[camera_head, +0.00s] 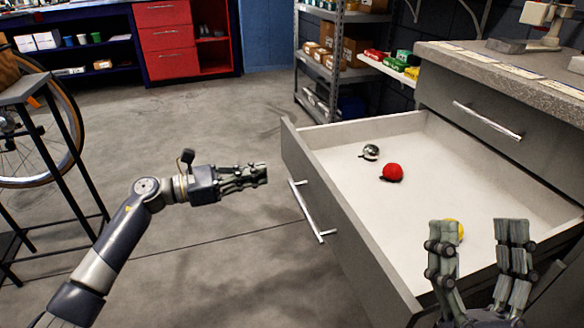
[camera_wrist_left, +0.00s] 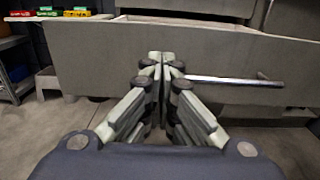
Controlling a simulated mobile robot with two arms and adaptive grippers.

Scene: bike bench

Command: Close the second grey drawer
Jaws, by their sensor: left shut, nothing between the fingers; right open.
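A grey drawer (camera_head: 352,232) stands pulled far out of the bench, with a closed grey drawer (camera_head: 470,112) above it. A silver bell-like ball (camera_head: 370,152), a red ball (camera_head: 392,173) and a partly hidden yellow object (camera_head: 459,229) lie inside the open one. My left gripper (camera_head: 262,174) is shut and empty, in front of the open drawer's front panel, left of its bar handle (camera_head: 311,211). In the left wrist view the shut fingers (camera_wrist_left: 166,62) point at the panel (camera_wrist_left: 220,62); contact cannot be told. My right gripper (camera_head: 482,232) is open and empty at the drawer's near side.
The grey worktop (camera_head: 505,72) is above the drawers. A metal shelf (camera_head: 335,70) with boxes stands behind. A red cabinet (camera_head: 167,40) is at the back, and a bike wheel (camera_head: 60,150) and dark stand are at left. The floor (camera_head: 200,120) between is clear.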

